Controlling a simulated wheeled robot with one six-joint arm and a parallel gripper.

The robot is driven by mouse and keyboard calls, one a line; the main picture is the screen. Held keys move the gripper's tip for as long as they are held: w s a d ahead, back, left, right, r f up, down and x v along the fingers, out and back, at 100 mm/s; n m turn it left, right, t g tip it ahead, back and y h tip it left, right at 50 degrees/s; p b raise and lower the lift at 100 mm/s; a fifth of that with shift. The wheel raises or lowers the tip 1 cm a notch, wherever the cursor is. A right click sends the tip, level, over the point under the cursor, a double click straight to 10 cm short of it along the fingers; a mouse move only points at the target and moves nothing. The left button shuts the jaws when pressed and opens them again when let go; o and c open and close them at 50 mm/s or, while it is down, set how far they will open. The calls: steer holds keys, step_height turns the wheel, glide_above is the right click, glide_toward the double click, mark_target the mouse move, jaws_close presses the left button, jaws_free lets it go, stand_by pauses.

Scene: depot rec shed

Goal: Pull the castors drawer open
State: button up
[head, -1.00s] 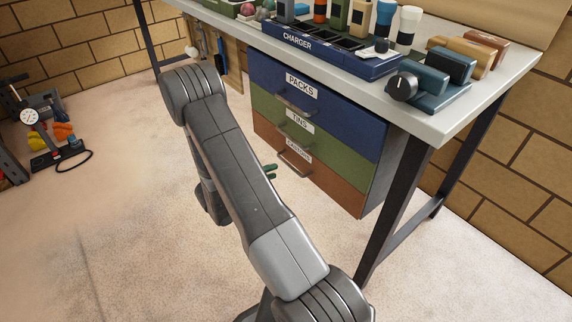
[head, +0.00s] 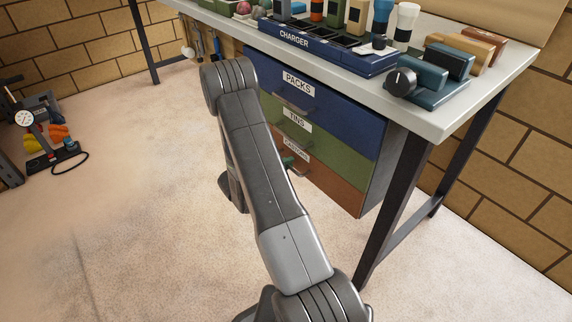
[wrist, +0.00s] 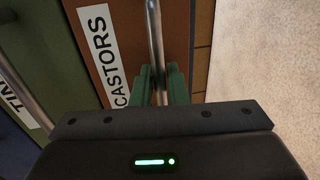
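The castors drawer (head: 335,190) is the brown bottom drawer under the bench and looks closed, flush with the drawers above. Its metal bar handle (wrist: 155,35) runs up the wrist view, beside the white CASTORS label (wrist: 97,50). My gripper (wrist: 159,85) has green fingers, one on each side of the bar. They sit close against it, with hardly any gap, and look shut on it. In the head view my arm covers part of the drawer's left side and most of the gripper.
The green tins drawer (head: 340,150) and blue packs drawer (head: 340,108) are above, both closed. The bench top (head: 455,115) overhangs them and a dark bench leg (head: 395,205) stands to the right. The floor in front is clear.

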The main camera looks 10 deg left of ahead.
jaws_close()
steer(key=shift+s+a, duration=0.15)
steer(key=f+b+v, duration=0.2)
steer(key=b+v, duration=0.1)
steer(key=v, duration=0.9)
steer(key=s+f+b+v, duration=0.1)
steer(key=f+b+v, duration=0.2)
steer(key=v, duration=1)
steer(key=shift+a+f+b, duration=0.25)
steer(key=shift+a+b, duration=0.15)
steer(key=shift+b, duration=0.1)
steer(key=shift+s, duration=0.1)
